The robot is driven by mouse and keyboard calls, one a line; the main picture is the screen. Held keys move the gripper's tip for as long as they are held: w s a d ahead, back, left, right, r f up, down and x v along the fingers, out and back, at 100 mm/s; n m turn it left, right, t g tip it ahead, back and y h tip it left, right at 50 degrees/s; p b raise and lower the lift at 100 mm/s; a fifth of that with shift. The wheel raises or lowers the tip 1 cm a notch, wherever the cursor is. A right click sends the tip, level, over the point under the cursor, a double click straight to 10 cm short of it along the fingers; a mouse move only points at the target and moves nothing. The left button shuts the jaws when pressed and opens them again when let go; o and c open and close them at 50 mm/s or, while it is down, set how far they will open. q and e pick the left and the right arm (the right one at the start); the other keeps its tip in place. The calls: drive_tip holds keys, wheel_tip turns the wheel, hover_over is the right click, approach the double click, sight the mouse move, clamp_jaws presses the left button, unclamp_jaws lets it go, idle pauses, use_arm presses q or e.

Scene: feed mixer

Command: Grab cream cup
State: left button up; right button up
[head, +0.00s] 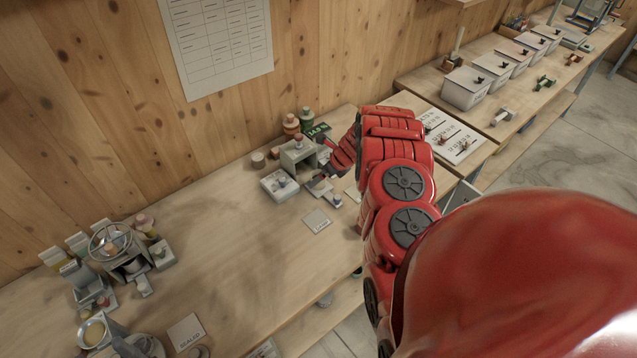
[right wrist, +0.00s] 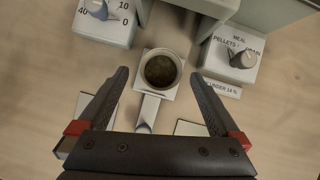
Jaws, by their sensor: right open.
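A cream cup (right wrist: 160,70) with a pale rim and a dark inside stands upright on a small white plate in the right wrist view. A pale handle-like piece (right wrist: 148,112) extends from it towards my gripper. My right gripper (right wrist: 160,75) is open, with one dark finger on each side of the cup in the picture. I see no contact between the fingers and the cup. In the head view my right gripper (head: 338,168) is small and partly hidden by my red arm, over the bench by the grey device. My left gripper is not in view.
A dial box (right wrist: 105,22) stands at the upper left of the cup and a box labelled meal, pellets, grain (right wrist: 232,62) at the right. A grey stand (head: 298,155) is behind. Flat cards lie nearby. The middle of the wooden bench (head: 235,245) is clear.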

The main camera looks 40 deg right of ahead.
drive_tip(key=b+x, duration=0.1)
drive_tip(key=x, duration=0.2)
drive_tip(key=shift+f+b, duration=0.15)
drive_tip(key=shift+b, duration=0.15)
drive_tip(key=shift+w+f, duration=0.1)
drive_tip(key=shift+w, duration=0.15)
drive_tip(key=shift+c, duration=0.2)
drive_tip(key=shift+c, duration=1.2)
drive_tip(key=c, duration=1.1)
drive_tip(key=shift+c, duration=0.2)
drive_tip(key=shift+r, duration=0.25)
